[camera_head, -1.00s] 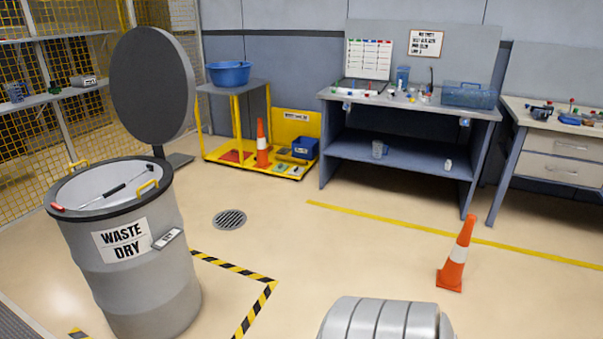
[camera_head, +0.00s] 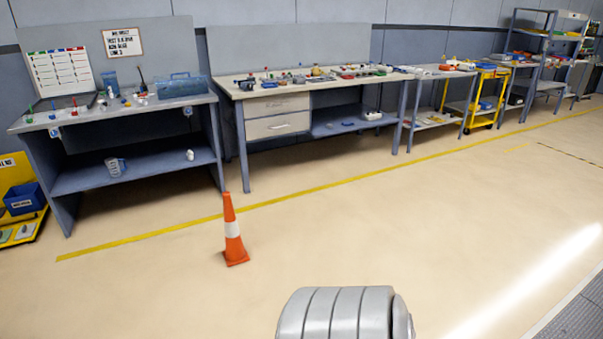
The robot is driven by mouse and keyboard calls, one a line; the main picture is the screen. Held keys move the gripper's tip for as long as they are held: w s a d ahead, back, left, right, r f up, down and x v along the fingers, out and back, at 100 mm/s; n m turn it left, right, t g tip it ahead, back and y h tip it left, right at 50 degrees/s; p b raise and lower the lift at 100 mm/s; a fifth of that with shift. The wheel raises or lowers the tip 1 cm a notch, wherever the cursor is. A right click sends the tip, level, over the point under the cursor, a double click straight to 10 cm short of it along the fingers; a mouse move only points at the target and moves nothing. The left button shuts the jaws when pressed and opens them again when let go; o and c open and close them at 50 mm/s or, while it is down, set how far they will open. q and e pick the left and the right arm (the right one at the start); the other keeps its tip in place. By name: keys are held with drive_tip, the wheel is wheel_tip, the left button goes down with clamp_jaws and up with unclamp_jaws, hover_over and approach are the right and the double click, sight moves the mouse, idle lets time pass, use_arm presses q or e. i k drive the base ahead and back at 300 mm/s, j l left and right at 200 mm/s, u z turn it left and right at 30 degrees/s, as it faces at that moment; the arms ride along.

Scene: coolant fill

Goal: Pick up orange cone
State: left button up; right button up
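An orange traffic cone (camera_head: 233,246) with a white band stands upright on the beige floor, left of the middle of the head view. It is just on the near side of the yellow floor line. A ribbed grey part of my own body shows at the bottom of the view, nearer than the cone and to its right. Neither of my grippers shows, and nothing touches the cone.
A blue-grey workbench (camera_head: 135,174) stands behind the cone to the left, and a drawer bench (camera_head: 278,127) behind it. More tables and a yellow cart (camera_head: 487,100) line the wall to the right. A yellow line (camera_head: 330,188) runs along the floor. The floor right of the cone is clear.

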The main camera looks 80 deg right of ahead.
sight(235, 254)
drive_tip(key=z, duration=1.85)
drive_tip(key=i+l, duration=0.25)
drive_tip(key=i, duration=0.2)
drive_tip(key=i+l+z, duration=0.1)
drive_tip(key=i+l, duration=0.15)
drive_tip(key=i, duration=0.2)
drive_tip(key=i+l, duration=0.25)
drive_tip(key=i, duration=0.25)
drive_tip(key=i+l, duration=0.2)
drive_tip(key=i, duration=0.25)
drive_tip(key=l+z, duration=0.05)
